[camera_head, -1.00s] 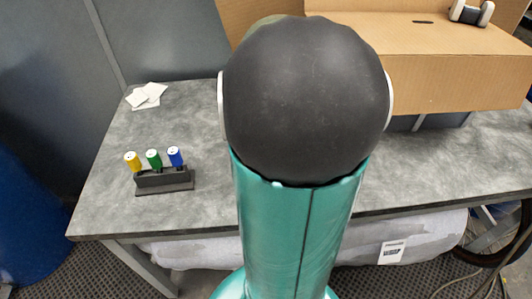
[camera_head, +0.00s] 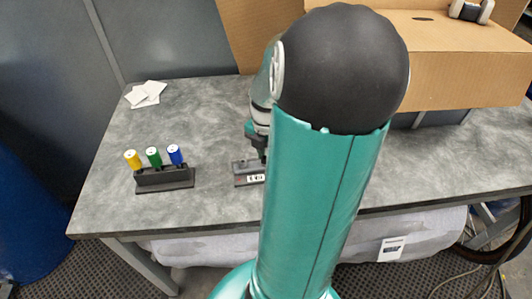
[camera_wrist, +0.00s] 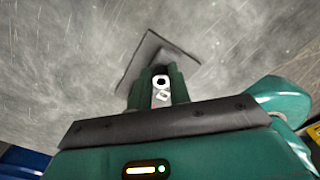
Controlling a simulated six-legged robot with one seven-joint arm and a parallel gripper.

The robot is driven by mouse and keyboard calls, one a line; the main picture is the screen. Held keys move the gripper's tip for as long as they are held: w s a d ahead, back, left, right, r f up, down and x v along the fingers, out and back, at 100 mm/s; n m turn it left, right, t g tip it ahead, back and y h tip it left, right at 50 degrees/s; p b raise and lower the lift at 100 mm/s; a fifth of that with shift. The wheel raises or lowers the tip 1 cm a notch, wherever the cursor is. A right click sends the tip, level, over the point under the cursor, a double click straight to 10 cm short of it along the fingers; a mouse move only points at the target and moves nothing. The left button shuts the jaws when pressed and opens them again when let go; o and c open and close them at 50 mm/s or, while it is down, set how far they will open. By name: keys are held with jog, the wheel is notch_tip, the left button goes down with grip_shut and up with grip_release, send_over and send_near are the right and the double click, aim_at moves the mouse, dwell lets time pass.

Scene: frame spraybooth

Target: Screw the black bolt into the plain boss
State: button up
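My gripper (camera_head: 258,150) is at the middle of the table in the head view, just above a dark fixture (camera_head: 240,180) with a small white label. My forearm hides the fixture's right part. In the wrist view the two dark green fingers (camera_wrist: 160,78) stand a little apart over a dark plate (camera_wrist: 152,50). A small pale piece with a round dark centre (camera_wrist: 160,82) shows between them. I cannot tell whether they grip it or it lies beyond them. I cannot make out the black bolt or the plain boss for certain.
A black rack (camera_head: 165,180) with yellow, green and blue capped pieces stands to the left on the grey table (camera_head: 205,120). White paper squares (camera_head: 146,94) lie behind it. A cardboard box (camera_head: 455,75) fills the back right. The table between rack and fixture is clear.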

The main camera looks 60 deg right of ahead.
jog(key=shift+o, duration=1)
grip_shut()
jog(key=m, duration=0.4)
jog(key=shift+s+m, duration=0.15)
jog(key=shift+m, duration=0.15)
jog(key=shift+m, duration=0.8)
jog(key=m, duration=0.3)
jog(key=shift+s+a, duration=0.1)
jog(key=m, duration=0.3)
jog(key=shift+a+m, duration=0.1)
jog(key=shift+m, duration=0.2)
jog(key=shift+s+m, duration=0.1)
jog(key=shift+m, duration=0.3)
